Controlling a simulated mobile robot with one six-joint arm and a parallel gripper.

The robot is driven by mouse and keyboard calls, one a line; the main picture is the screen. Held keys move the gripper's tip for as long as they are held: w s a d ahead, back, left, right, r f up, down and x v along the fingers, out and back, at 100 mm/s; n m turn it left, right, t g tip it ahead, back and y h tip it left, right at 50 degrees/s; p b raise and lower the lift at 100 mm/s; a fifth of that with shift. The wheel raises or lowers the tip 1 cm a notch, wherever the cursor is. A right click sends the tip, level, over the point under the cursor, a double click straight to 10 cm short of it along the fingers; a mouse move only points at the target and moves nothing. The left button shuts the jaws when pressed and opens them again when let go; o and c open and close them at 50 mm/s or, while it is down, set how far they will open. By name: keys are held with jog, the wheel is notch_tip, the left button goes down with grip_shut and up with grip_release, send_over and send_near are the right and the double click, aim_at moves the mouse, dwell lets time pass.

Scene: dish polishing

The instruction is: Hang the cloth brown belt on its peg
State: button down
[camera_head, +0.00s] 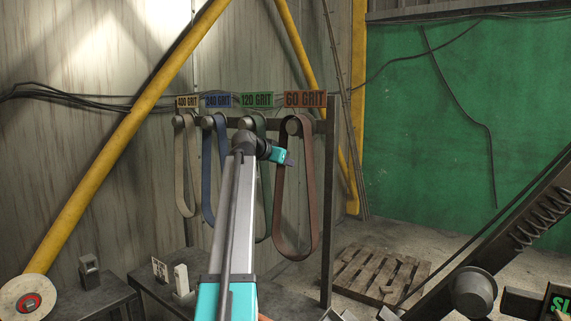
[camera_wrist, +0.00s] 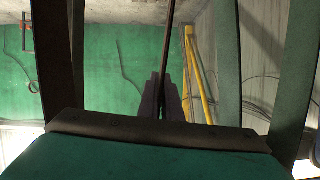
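The brown belt (camera_head: 309,200) is a long closed loop under the orange 60 GRIT sign (camera_head: 304,99). Its top curves over the round end of the 60 GRIT peg (camera_head: 293,126), and the loop hangs down. I cannot tell whether its weight rests on the peg. My gripper (camera_head: 288,158) is at the belt's left strand, below the peg. In the wrist view, my gripper's dark fingers (camera_wrist: 160,100) are close together on the thin edge of the brown belt (camera_wrist: 169,45). The fingertips' contact is partly hidden in the head view.
Left of it hang a green belt (camera_head: 267,195), a blue belt (camera_head: 207,175) and a beige belt (camera_head: 180,170). My arm covers part of the green one. The rack's dark post (camera_head: 328,220) stands just right of the brown belt. A pallet (camera_head: 380,272) lies on the floor beyond.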

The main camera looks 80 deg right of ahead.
jog(key=shift+s+d, duration=0.35)
jog(key=shift+d, duration=0.25)
jog(key=shift+s+d, duration=0.3)
jog(key=shift+d, duration=0.25)
jog(key=shift+f+b, duration=0.25)
jog(key=shift+b, duration=0.05)
dwell(0.4)
jog(key=c, duration=1.9)
grip_release()
jog(key=shift+o, duration=0.2)
jog(key=shift+a, duration=0.15)
jog(key=b+v, duration=0.1)
jog(key=v, duration=1.2)
jog(key=shift+w+a+r+b, duration=0.15)
jog(key=shift+w+a+b, duration=0.1)
jog(key=shift+b, duration=0.15)
jog(key=shift+s, duration=0.1)
